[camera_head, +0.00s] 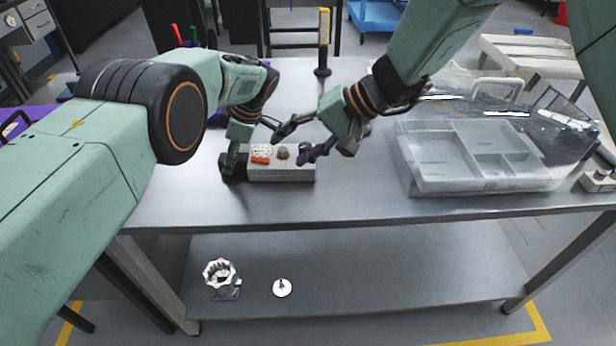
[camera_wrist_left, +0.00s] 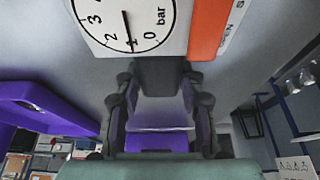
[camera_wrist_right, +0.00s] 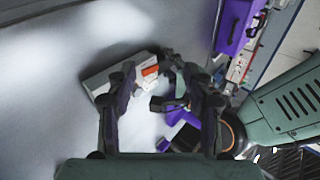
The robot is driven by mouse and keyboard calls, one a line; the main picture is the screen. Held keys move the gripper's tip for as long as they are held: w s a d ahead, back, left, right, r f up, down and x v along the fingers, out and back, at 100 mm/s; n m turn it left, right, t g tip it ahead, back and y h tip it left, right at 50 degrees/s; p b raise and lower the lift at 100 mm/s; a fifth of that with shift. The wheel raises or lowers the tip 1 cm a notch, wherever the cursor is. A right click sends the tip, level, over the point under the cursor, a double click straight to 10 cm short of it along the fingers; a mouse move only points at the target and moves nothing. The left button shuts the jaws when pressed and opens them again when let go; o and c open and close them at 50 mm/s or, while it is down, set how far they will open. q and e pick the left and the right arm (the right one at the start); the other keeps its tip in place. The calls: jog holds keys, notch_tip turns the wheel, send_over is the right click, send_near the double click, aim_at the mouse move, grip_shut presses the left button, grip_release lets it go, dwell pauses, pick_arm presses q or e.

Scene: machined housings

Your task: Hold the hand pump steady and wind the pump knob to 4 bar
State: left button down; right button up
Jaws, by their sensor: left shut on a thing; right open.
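The hand pump (camera_head: 290,173) is a light grey block lying on the table, with a dark left end, a round white gauge (camera_head: 262,150), an orange label (camera_head: 260,160) and a dark pump knob (camera_head: 283,153) on top. In the left wrist view the gauge (camera_wrist_left: 120,25) is partly cut off; its needle points near 1 bar, between 0 and 2. My left gripper (camera_head: 235,162) is shut on the pump's dark end (camera_wrist_left: 158,75). My right gripper (camera_head: 294,143) is open beside the knob, its fingers apart. The pump (camera_wrist_right: 100,83) is partly hidden by my right fingers.
A clear plastic case (camera_head: 432,165) with compartments and a raised lid stands to the right on the steel table (camera_head: 370,205). A yellow-topped post (camera_head: 323,40) stands behind. The front table surface is clear. A white ring-shaped part (camera_head: 219,275) and a small disc (camera_head: 282,288) lie on the lower shelf.

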jog(key=m, duration=0.3)
jog(key=m+t+h, duration=0.2)
jog(key=m+t, duration=0.8)
jog(key=m, duration=1.5)
send_near(307, 147)
jog(key=x, duration=0.9)
jog(key=shift+w+d+n+g+y, duration=0.1)
jog(key=shift+n+g+y, duration=0.85)
jog(key=shift+n, duration=0.2)
jog(key=shift+w+d+n+g+y, duration=0.1)
jog(key=shift+d+n+g+y, duration=0.05)
jog(key=shift+n+g+y, duration=0.9)
jog(key=v, duration=0.8)
jog(key=s+a+r+n+g, duration=0.2)
jog(key=s+a+g, duration=0.1)
jog(key=s+g, duration=0.3)
jog(key=s+a+r+n+g, duration=0.2)
jog(key=s+a+n+g, duration=0.1)
jog(key=s+g, duration=0.3)
jog(key=shift+s+a+g+y, duration=0.3)
jog(key=shift+s+a+y, duration=0.1)
jog(key=shift+a, duration=0.35)
